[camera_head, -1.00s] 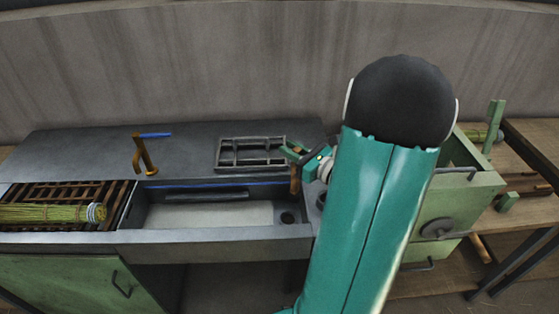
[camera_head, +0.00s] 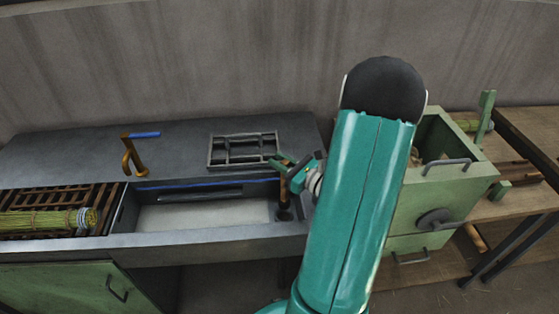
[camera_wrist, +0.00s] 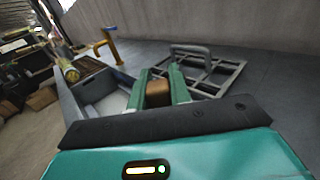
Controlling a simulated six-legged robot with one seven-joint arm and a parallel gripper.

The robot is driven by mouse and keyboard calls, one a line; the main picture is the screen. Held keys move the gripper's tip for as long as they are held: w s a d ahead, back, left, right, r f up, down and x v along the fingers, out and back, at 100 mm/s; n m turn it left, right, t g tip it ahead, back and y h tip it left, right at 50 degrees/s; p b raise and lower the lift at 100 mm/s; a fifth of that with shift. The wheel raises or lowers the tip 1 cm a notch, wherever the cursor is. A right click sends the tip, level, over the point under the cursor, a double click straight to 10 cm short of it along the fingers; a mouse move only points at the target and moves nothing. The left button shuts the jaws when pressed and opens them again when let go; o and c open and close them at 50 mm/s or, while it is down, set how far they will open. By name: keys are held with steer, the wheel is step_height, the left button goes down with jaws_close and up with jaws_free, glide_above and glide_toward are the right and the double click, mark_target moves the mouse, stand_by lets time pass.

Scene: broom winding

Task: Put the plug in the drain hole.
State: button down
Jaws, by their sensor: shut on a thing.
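My gripper (camera_head: 287,165) is shut on a brown plug (camera_head: 283,190), which hangs roughly upright below the fingers at the right end of the sink basin (camera_head: 200,215). In the wrist view the plug (camera_wrist: 158,94) shows as a brown block between the two green fingers (camera_wrist: 160,85). The dark drain hole (camera_head: 284,213) is in the basin floor at its right end. The plug's lower end lines up with the hole and partly covers it. I cannot tell whether it is above the hole or in it.
A brass tap (camera_head: 131,156) with a blue lever stands behind the basin. A grey rack (camera_head: 243,149) lies on the counter behind my gripper. A straw broom (camera_head: 45,221) lies on a slatted grate at left. A green drawer cabinet (camera_head: 440,190) stands at right.

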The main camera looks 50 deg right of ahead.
steer(key=shift+w+f, duration=0.15)
steer(key=shift+f, duration=3.3)
steer(key=c, duration=1.6)
jaws_free()
steer(key=shift+o, duration=0.2)
steer(key=shift+s+d, duration=0.15)
steer(key=shift+s, duration=1.7)
steer(key=shift+s+d, duration=0.2)
steer(key=shift+s, duration=1.65)
steer(key=shift+s+d, duration=0.15)
steer(key=shift+s, duration=1.7)
steer(key=shift+w+r, duration=0.1)
